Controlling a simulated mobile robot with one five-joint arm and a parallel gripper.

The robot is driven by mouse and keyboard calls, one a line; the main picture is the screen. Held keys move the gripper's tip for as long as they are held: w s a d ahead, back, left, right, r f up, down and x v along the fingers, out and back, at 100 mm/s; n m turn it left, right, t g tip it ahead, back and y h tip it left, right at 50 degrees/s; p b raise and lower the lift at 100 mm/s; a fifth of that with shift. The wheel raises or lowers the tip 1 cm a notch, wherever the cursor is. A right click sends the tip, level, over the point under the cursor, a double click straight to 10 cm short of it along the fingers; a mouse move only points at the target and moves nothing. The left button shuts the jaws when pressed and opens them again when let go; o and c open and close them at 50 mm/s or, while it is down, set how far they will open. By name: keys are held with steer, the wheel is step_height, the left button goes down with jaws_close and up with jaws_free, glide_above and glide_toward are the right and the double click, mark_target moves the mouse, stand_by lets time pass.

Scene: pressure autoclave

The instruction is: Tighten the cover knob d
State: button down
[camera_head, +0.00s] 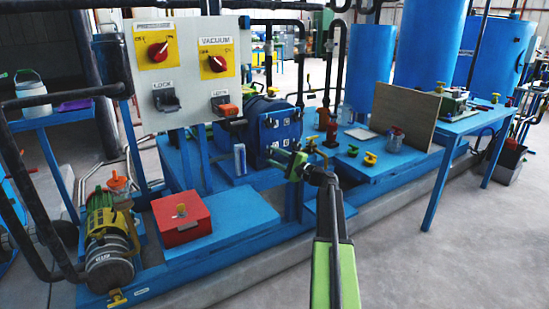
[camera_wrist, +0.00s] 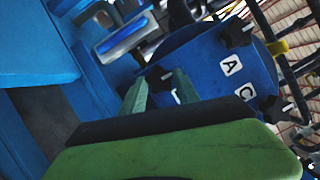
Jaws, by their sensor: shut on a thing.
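In the wrist view the cover (camera_wrist: 207,62) shows plates A (camera_wrist: 231,65) and C (camera_wrist: 245,93); another plate is mostly hidden behind a finger. My green gripper (camera_head: 297,165) is at the lower part of the cover. In the wrist view my gripper (camera_wrist: 158,88) has its two fingers on either side of a dark knob, cover knob d (camera_wrist: 155,77), and is shut on it. The knob is partly hidden.
A control panel (camera_head: 190,65) with red dials stands left of the cover. A red box (camera_head: 181,218) sits on the blue frame at front left. A blue bench with yellow valves (camera_head: 369,159) and a brown board (camera_head: 405,113) are on the right. Grey floor is free at front right.

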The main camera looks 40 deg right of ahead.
steer(key=c, duration=0.9)
jaws_free()
steer(key=b+v, duration=0.2)
steer(key=v, duration=1.5)
steer(key=shift+s+d, duration=0.15)
steer(key=shift+f, duration=0.1)
